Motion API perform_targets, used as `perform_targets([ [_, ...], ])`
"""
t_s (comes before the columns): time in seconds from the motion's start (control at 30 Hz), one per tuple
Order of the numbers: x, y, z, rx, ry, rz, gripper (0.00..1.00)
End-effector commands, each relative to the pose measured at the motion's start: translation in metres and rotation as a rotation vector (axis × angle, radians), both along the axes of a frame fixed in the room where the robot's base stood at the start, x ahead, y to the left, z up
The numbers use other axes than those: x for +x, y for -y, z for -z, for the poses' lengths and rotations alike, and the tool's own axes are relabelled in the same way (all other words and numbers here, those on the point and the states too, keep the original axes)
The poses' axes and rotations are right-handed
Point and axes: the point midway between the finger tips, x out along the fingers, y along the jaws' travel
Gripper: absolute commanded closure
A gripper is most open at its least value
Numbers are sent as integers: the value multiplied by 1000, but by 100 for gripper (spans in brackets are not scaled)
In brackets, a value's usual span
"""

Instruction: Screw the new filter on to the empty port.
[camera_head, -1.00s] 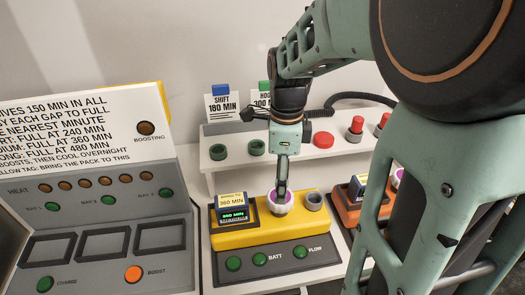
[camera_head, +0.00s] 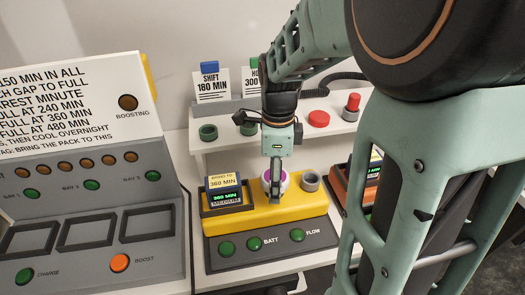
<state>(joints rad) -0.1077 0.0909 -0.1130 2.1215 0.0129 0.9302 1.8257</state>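A yellow unit (camera_head: 262,217) stands on the white bench with a grey button base in front. On its top are a white and purple round piece (camera_head: 286,181) and, to its right, an open grey ring-shaped socket (camera_head: 311,186). My gripper (camera_head: 275,199) points straight down at the white and purple piece. Its near finger overlaps the piece and reaches below its rim. The far finger is hidden, so I cannot tell whether the gripper is closed on it. I cannot tell whether the piece is seated or loose.
A white shelf (camera_head: 225,145) behind holds green rings (camera_head: 208,132) and red-topped pieces (camera_head: 319,119). A display block (camera_head: 224,190) sits at the yellow unit's left. An orange unit (camera_head: 343,182) is at right, partly behind my arm. A grey console (camera_head: 90,205) fills the left.

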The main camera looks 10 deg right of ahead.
Motion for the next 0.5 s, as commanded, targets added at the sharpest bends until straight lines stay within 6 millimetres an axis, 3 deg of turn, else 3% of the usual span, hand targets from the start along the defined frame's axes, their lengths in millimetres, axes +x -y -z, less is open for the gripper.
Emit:
perform_targets([
  [0.5, 0, 0, 0, 0, 0, -559, 30],
])
